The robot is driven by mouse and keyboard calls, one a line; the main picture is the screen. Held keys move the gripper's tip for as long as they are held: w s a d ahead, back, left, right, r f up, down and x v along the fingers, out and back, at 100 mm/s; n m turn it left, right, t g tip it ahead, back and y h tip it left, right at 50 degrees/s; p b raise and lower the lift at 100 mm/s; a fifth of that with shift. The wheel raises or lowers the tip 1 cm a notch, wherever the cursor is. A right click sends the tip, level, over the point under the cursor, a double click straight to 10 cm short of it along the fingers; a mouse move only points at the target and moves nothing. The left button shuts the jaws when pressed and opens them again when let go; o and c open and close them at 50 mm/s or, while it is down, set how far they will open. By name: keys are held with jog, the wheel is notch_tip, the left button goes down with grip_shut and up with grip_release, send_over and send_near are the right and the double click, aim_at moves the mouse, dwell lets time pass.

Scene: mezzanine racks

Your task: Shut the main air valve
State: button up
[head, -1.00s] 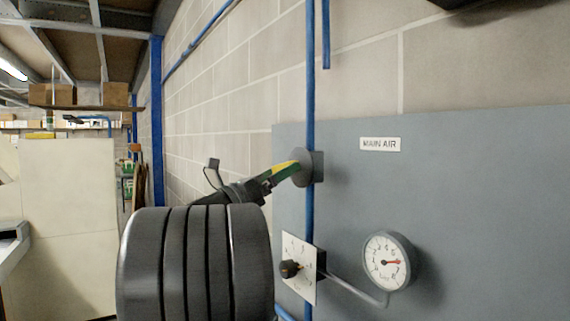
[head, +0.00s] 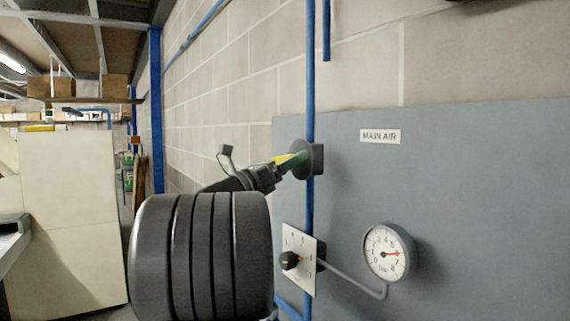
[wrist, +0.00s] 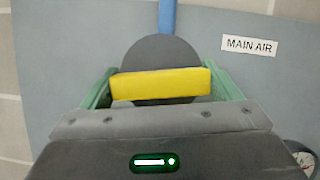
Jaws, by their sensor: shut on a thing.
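The main air valve (head: 309,160) is a round grey disc on a vertical blue pipe (head: 310,60), with a yellow lever (head: 283,159). In the wrist view the lever (wrist: 160,84) lies roughly crosswise to the pipe (wrist: 168,15), in front of the disc (wrist: 160,52). My gripper (head: 288,165) is shut on the lever, with a green finger at each end of the yellow bar. The lever's far side and its mount are hidden. A "MAIN AIR" label (head: 380,136) is on the grey panel right of the valve.
Below the valve are a white dial plate with a black knob (head: 289,260) and a pressure gauge (head: 388,253), its red needle pointing right. The grey panel (head: 480,200) covers the wall at right. A pale cabinet (head: 70,200) stands at left.

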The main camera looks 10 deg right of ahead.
jog(key=shift+f+m+g+h+b, duration=0.15)
jog(key=shift+m+g+b, duration=0.15)
jog(key=shift+m, duration=0.3)
jog(key=shift+m+g+h+b, duration=0.15)
jog(key=shift+m+g+b, duration=0.15)
jog(key=shift+m, duration=0.7)
jog(key=o, duration=0.9)
jog(key=shift+c, duration=0.2)
jog(key=b+v, duration=0.3)
jog(key=v, duration=1)
jog(key=shift+a, duration=0.45)
jog(key=shift+d, duration=0.1)
